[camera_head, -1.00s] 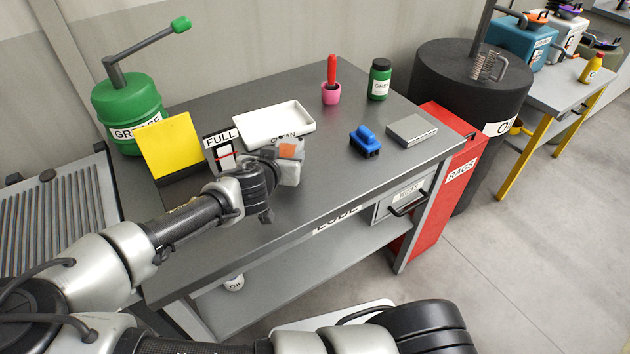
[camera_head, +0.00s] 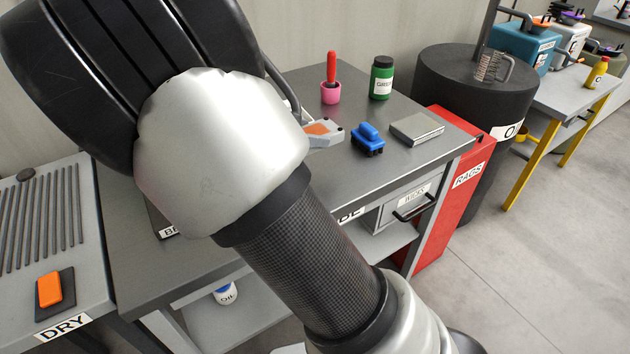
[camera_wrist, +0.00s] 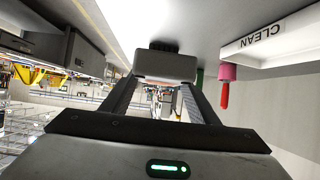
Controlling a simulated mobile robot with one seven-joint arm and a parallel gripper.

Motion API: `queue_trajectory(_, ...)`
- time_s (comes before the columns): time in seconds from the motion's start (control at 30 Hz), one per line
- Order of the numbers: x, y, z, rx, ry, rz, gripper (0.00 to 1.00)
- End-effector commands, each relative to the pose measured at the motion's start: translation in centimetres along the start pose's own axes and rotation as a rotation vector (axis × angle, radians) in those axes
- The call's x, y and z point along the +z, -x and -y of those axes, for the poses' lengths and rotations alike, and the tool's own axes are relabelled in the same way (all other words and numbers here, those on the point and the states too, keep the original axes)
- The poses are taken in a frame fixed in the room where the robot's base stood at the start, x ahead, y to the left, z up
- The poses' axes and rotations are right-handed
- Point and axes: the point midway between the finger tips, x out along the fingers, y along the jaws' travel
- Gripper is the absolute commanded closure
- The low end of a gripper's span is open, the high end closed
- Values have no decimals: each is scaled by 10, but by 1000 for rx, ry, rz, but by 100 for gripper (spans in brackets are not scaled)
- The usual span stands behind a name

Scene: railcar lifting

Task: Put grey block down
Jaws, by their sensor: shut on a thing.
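In the wrist view a grey block (camera_wrist: 165,66) with dark stubs on one side spans the tips of my gripper (camera_wrist: 162,82), which is shut on it. The tabletop (camera_wrist: 205,30) runs close by the block; I cannot tell whether they touch. The held block cannot be made out there.
A blue block (camera_head: 367,138) and a grey flat box (camera_head: 417,127) lie right of my gripper. A pink cup (camera_head: 330,93) with a red handle and a green jar (camera_head: 381,78) stand behind. The white CLEAN tray (camera_wrist: 270,40) shows in the wrist view.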

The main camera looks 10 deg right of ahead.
Motion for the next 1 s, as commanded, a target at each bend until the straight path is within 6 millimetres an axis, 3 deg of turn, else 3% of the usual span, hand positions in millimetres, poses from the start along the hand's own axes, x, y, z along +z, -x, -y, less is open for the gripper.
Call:
queue_trajectory(0.17,4,-2,-6,33,-14,-3,77)
queue_trajectory(0.4,42,-24,-6,33,-12,-4,77)
queue_trajectory(0.73,77,-43,-6,34,-12,-4,77)
queue_trajectory(0.97,82,-45,-6,31,-15,-1,77)
queue_trajectory(1.0,83,-45,-6,31,-14,1,42)
